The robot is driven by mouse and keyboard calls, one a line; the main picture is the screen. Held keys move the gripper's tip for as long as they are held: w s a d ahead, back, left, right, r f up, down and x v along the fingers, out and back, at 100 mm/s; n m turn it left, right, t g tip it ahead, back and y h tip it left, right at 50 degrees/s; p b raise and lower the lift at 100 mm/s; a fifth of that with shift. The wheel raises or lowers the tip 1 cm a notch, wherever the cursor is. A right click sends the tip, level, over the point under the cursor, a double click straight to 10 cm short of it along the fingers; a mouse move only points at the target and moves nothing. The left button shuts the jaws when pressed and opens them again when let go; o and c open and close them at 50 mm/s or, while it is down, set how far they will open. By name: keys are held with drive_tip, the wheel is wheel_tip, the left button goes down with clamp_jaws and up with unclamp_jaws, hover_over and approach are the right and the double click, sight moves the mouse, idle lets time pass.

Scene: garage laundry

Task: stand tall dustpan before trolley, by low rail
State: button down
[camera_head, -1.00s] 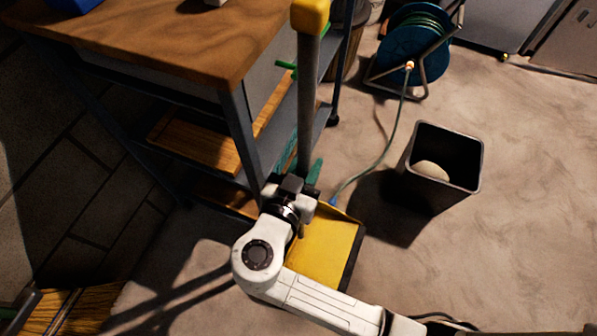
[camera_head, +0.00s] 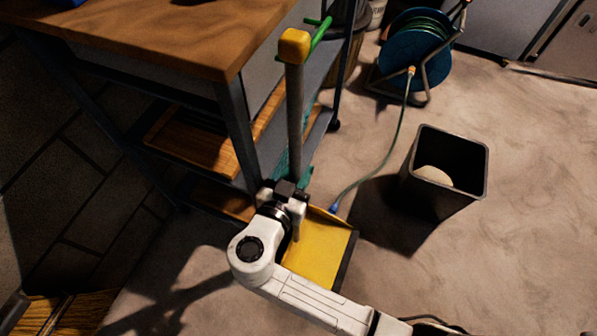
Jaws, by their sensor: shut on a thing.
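The tall dustpan has a yellow pan (camera_head: 322,246), a long grey handle (camera_head: 294,120) and a yellow grip on top. It stands upright in front of the trolley (camera_head: 235,125), with the pan low near the floor. I cannot tell whether the pan touches the floor. My gripper (camera_head: 292,197) is shut on the lower part of the handle, just above the pan. The trolley has a wooden top and lower wooden shelves in a dark metal frame. A green bar (camera_head: 318,38) shows behind the dustpan's grip. The low rail is hard to make out behind the handle and gripper.
A dark open bin (camera_head: 444,170) with a pale round thing inside stands to the right. A blue hose reel (camera_head: 415,48) stands behind it, its hose (camera_head: 392,150) running across the floor towards the pan. Wooden boards (camera_head: 66,315) lie at lower left.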

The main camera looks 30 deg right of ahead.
drive_tip(key=shift+f, duration=0.1)
drive_tip(key=c, duration=0.9)
unclamp_jaws()
drive_tip(key=shift+r, duration=0.25)
drive_tip(key=p+v, duration=0.2)
drive_tip(key=v, duration=1)
drive_tip(key=shift+f, duration=0.1)
drive_tip(key=shift+o, duration=0.4)
drive_tip(key=o, duration=0.8)
